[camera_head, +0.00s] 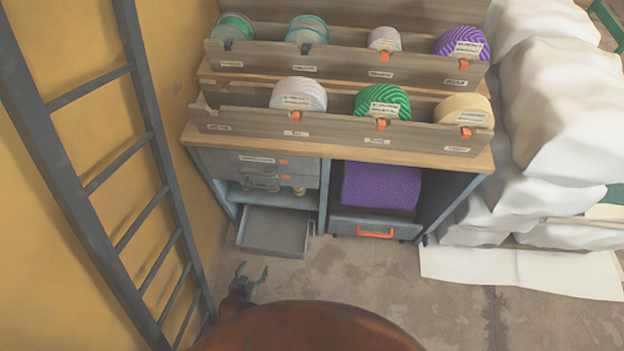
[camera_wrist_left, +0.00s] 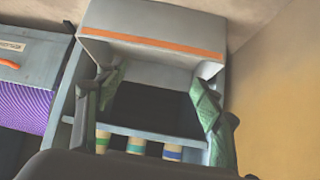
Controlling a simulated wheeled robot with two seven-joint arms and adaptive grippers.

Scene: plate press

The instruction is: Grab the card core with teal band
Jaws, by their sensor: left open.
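In the left wrist view three show. The middle one has a teal-green band (camera_wrist_left: 135,146). One has a green band (camera_wrist_left: 103,140) and one a blue band (camera_wrist_left: 172,153). In the head view they are small and partly hidden. My left gripper (camera_head: 251,279) is open and empty, in front of the pulled-out lower drawer (camera_head: 274,233). Its fingers (camera_wrist_left: 152,100) frame the bay in the wrist view, apart from the cores. My right gripper is not in view.
A ladder (camera_head: 150,140) leans at the left by the yellow wall. A purple roll (camera_head: 381,187) fills the right bay. White sacks (camera_head: 560,100) are at the right. Free floor (camera_head: 350,275) lies in front.

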